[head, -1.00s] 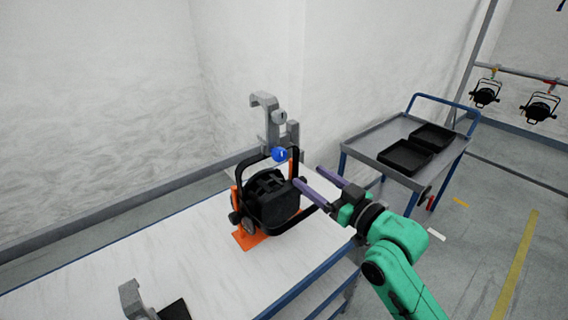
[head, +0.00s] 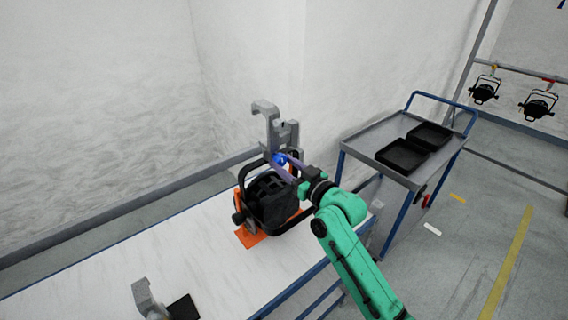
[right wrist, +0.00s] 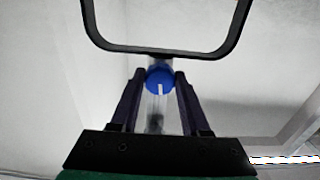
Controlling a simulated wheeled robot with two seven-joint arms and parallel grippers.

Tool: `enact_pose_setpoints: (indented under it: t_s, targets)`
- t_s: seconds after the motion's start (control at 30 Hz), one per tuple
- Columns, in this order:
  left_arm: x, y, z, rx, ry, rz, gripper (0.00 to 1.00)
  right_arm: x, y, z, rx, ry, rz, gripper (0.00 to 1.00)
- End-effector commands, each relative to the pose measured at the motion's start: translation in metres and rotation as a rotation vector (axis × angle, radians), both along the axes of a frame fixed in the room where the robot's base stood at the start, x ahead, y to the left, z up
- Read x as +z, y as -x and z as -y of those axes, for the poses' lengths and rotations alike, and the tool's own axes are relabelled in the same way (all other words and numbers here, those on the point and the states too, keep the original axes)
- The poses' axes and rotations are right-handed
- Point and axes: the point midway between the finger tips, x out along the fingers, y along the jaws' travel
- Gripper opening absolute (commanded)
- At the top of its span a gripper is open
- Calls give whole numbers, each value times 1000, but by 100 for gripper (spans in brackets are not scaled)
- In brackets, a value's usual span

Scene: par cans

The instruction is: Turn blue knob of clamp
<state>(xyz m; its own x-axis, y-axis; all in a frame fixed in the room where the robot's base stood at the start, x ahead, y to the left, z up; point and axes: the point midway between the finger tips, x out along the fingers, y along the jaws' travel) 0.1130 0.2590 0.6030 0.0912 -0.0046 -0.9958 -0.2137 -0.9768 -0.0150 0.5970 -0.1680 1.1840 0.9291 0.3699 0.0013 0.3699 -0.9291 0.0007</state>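The grey clamp (head: 270,126) stands upright on top of the black par can (head: 268,200), at the top of its black yoke. The clamp's blue knob (head: 280,159) faces my right arm. My right gripper (head: 283,166) is at the knob, with its two dark purple fingers still spread. In the right wrist view the blue knob (right wrist: 160,78), with a white mark on it, lies between the fingertips. The gap beside it is small, and I cannot tell whether the fingers touch it. My left gripper is not in view.
The par can sits on an orange stand (head: 250,238) on the white table (head: 110,265). Another grey clamp (head: 148,298) shows at the lower edge. A grey cart (head: 365,143) with two black trays stands behind right. Par cans (head: 538,104) hang from a rail at far right.

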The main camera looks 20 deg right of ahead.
Motion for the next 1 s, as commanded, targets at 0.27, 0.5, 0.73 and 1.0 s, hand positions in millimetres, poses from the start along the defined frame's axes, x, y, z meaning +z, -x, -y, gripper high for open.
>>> enact_pose_setpoints:
  t_s: [0.27, 0.5, 0.73, 1.0]
  targets:
    - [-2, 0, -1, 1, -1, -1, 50, -1, 0, 0, 1, 23, 7, 0]
    - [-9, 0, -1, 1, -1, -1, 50, -3, 0, 0, 1, 122, 46, 0]
    - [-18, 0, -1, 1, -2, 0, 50, -3, 0, 1, 1, 295, 114, 0]
    - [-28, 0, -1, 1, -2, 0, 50, -3, 0, 1, 0, 533, 208, 0]
